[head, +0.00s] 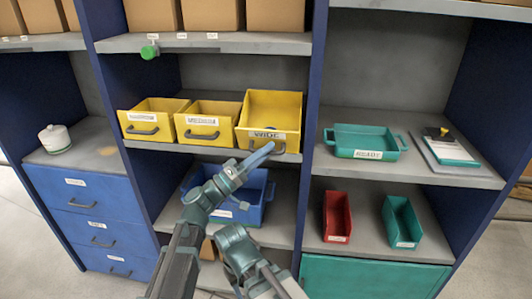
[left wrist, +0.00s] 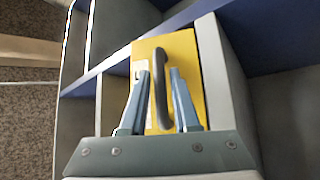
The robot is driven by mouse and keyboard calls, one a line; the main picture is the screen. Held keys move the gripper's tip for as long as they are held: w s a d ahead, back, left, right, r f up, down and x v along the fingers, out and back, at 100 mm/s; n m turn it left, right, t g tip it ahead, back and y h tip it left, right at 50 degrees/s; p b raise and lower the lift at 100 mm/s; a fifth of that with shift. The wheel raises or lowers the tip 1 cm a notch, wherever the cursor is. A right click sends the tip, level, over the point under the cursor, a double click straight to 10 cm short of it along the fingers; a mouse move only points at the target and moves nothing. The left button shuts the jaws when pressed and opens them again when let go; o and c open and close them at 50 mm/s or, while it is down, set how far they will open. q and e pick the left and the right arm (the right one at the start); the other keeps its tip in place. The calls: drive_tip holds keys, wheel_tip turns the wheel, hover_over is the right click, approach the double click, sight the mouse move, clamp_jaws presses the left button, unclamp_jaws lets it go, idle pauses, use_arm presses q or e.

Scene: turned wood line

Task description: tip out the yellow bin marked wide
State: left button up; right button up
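The yellow bin marked WIDE (head: 273,111) stands on the middle shelf at the right end of a row of yellow bins. It sits further forward than its neighbours and looks empty inside. My left gripper (head: 262,153) is at the front of this bin, by its dark handle. In the left wrist view the two blue fingers (left wrist: 161,95) stand apart on either side of the dark handle (left wrist: 161,88), with gaps showing. The bin's yellow front (left wrist: 182,60) fills the space behind them. The right gripper cannot be made out; my other arm shows low in the head view.
Two more yellow bins (head: 155,120) (head: 207,123) stand left of it. A blue bin (head: 246,207) is on the shelf below, behind my arm. A teal tray (head: 360,142) and a clipboard (head: 441,145) lie on the shelf to the right, above red (head: 337,217) and teal bins (head: 401,222).

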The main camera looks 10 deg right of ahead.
use_arm(q)
drive_tip(key=b+v, duration=0.5)
drive_tip(key=v, duration=0.8)
drive_tip(key=shift+a+f+b, duration=0.2)
drive_tip(key=shift+a+b, duration=0.1)
drive_tip(key=shift+s, duration=0.1)
